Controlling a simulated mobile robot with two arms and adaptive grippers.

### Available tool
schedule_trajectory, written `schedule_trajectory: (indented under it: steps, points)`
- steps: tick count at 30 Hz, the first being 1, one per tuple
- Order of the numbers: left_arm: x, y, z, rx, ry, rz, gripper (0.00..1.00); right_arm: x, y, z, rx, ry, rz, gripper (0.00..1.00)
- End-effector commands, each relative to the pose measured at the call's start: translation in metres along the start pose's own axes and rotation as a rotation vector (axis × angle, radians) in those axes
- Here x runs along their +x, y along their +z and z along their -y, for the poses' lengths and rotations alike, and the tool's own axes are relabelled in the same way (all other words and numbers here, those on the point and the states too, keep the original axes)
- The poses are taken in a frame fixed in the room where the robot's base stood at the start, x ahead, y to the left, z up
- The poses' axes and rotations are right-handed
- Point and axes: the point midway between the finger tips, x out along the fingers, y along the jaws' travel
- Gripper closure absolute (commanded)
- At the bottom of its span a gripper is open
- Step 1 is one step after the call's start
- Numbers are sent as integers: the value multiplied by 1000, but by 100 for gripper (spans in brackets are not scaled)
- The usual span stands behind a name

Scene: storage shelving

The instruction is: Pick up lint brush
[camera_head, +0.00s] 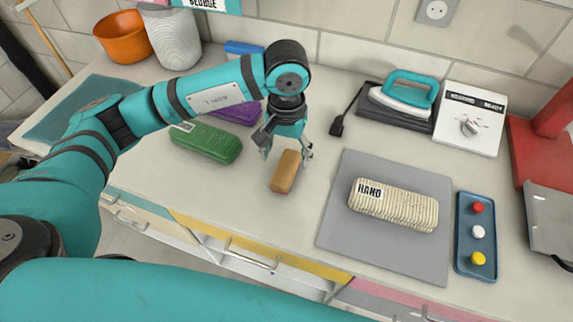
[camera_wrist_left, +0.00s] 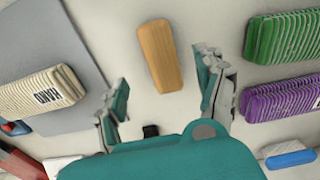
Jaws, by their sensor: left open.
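The lint brush, which I take to be the tan, wood-coloured block (camera_head: 286,172), lies on the pale counter in the middle of the head view. It also shows at the top middle of the left wrist view (camera_wrist_left: 160,57). My left gripper (camera_head: 287,150) points down just behind and above the block's far end. Its fingers are open and spread to either side, with nothing between them, as the left wrist view (camera_wrist_left: 164,88) also shows. The bristle side of the block is hidden. My right gripper is not in view.
A green ribbed bundle (camera_head: 206,143) and a purple one (camera_head: 236,112) lie left of the gripper. A grey mat (camera_head: 336,220) with a cream bundle (camera_head: 394,205) lies to the right. An iron (camera_head: 404,92) stands behind. The counter directly around the block is clear.

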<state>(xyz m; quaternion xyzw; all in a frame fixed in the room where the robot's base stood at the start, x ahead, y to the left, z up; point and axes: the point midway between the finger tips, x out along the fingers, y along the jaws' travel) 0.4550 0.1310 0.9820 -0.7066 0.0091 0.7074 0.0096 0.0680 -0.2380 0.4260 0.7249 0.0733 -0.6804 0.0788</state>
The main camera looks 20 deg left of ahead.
Motion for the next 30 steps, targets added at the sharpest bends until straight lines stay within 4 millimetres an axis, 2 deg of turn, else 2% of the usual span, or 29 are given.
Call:
schedule_trajectory:
  steps: [3, 9, 14, 18, 27, 30]
  points:
    - [15, 0, 0, -1, 0, 4, 29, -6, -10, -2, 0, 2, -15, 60]
    - [26, 0, 0, -1, 0, 4, 29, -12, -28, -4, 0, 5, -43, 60]
    - [48, -4, 2, -3, 0, 6, 29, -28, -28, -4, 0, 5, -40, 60]
    - [68, -4, 2, -1, 1, 3, 29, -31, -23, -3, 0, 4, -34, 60]
    - [74, -6, 2, 1, 1, -1, 29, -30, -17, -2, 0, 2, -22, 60]
    - [74, -6, 2, 1, 1, -1, 42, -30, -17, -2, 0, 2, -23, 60]
